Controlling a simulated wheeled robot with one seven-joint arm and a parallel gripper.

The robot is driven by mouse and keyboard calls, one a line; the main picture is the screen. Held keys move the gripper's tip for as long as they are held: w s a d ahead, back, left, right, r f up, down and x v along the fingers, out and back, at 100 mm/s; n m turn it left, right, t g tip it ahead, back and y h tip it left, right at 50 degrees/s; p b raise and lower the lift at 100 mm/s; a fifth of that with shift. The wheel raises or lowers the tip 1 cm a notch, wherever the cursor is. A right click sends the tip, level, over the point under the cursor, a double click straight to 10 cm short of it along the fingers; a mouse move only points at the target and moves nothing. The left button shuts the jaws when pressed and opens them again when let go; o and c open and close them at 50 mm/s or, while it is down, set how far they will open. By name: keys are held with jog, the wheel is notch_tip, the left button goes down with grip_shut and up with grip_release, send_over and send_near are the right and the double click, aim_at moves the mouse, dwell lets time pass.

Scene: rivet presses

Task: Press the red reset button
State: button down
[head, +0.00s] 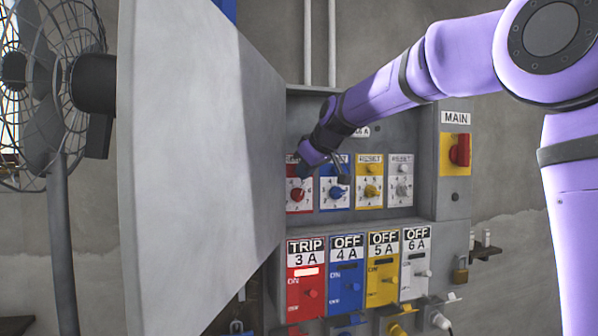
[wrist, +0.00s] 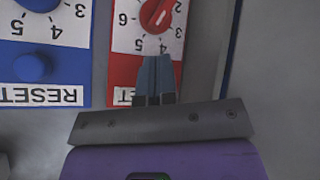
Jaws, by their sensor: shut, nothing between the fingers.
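The red reset panel (head: 291,208) is the leftmost of a row of panels inside the open cabinet. It carries a red numbered dial (head: 297,195), which also shows at the top of the wrist view (wrist: 157,12). My gripper (head: 302,172) is in front of the panel's upper part, above the dial in the head view. In the wrist view its shut fingers (wrist: 155,62) cover the middle of the red panel and part of its RESET label. The red button is not visible, and contact cannot be told. The neighbouring blue panel's button (wrist: 32,67) is visible.
The open grey cabinet door (head: 200,150) stands close left of the panels. A cabinet side wall shows right of the red panel in the wrist view. Breakers (head: 307,275) sit below, and a red main switch (head: 460,150) is at right. A fan (head: 50,80) stands far left.

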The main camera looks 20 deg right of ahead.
jog(key=shift+w, duration=0.35)
dwell(0.3)
jog(key=shift+s, duration=0.95)
jog(key=shift+s, duration=2.5)
